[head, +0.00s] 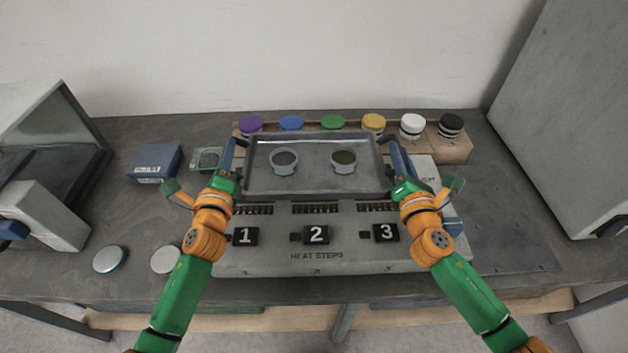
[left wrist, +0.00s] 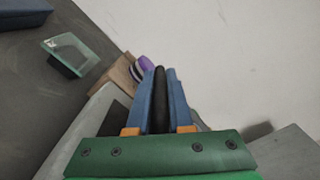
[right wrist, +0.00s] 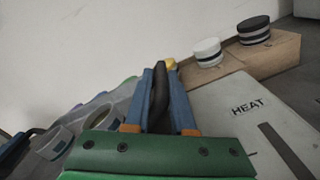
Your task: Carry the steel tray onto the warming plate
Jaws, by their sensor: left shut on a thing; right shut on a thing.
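The steel tray (head: 262,179) is a shallow grey tray with a dark handle at each end. It looks level and holds two small cups, one with dark contents (head: 284,168) and one with olive contents (head: 344,168). My left gripper (head: 229,160) is shut on the tray's left handle (left wrist: 161,100). My right gripper (head: 397,160) is shut on its right handle (right wrist: 159,100). The warming plate (head: 340,259) is the pale grey unit marked HEAT STEPS, with labels 1, 2 and 3. The tray covers its back part; whether they touch, I cannot tell.
Behind the tray, a wooden rack (head: 458,149) holds several colour-lidded jars. A blue box (head: 156,162) and a small glass dish (head: 207,158) stand at left. Two round lids (head: 110,259) lie at front left. A large grey cabinet (head: 575,120) bounds the right.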

